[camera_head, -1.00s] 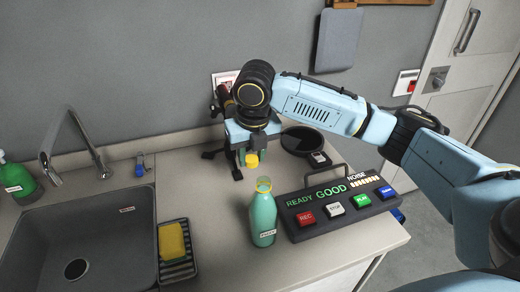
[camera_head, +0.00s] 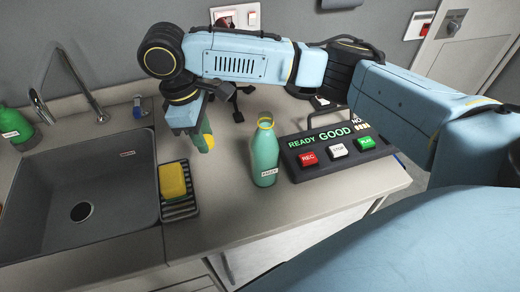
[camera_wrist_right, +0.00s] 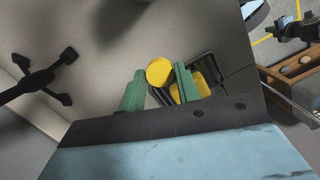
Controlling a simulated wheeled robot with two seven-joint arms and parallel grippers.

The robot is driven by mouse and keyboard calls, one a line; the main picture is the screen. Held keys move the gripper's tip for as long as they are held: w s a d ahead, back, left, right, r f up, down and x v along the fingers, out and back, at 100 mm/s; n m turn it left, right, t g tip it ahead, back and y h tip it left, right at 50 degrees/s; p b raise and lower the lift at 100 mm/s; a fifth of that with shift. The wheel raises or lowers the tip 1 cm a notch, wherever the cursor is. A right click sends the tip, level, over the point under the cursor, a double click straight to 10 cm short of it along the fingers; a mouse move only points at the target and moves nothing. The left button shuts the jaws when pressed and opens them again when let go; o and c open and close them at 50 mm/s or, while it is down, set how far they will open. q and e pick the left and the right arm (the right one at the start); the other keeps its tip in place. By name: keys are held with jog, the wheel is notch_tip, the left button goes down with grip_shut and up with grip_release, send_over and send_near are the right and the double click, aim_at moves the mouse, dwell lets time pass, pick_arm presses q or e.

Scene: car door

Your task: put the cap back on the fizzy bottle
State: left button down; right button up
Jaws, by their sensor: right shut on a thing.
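The green bottle (camera_head: 265,155) stands upright on the counter, open at the top, with a yellow ring at its neck and a small white label low down. My right gripper (camera_head: 204,138) is left of the bottle, apart from it, pointing down. It is shut on a round yellow cap (camera_head: 208,141), held at about the height of the bottle's upper half in the head view. In the right wrist view the cap (camera_wrist_right: 159,71) sits between the green fingertips (camera_wrist_right: 160,82). The bottle is not seen in that view. My left gripper is not in view.
A sink (camera_head: 85,190) with a tap (camera_head: 65,85) is at the left. A yellow sponge (camera_head: 172,180) lies on a dark rack (camera_head: 180,206) below the gripper. A button panel (camera_head: 335,150) stands right of the bottle. Counter in front of the bottle is clear.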

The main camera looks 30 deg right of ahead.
jog(key=s+a+f+m+y+b, duration=0.1)
jog(key=a+m, duration=0.4)
jog(key=m, duration=0.6)
jog(key=shift+s+a+f+g, duration=0.15)
jog(key=shift+s+a+g, duration=0.2)
jog(key=shift+s, duration=0.3)
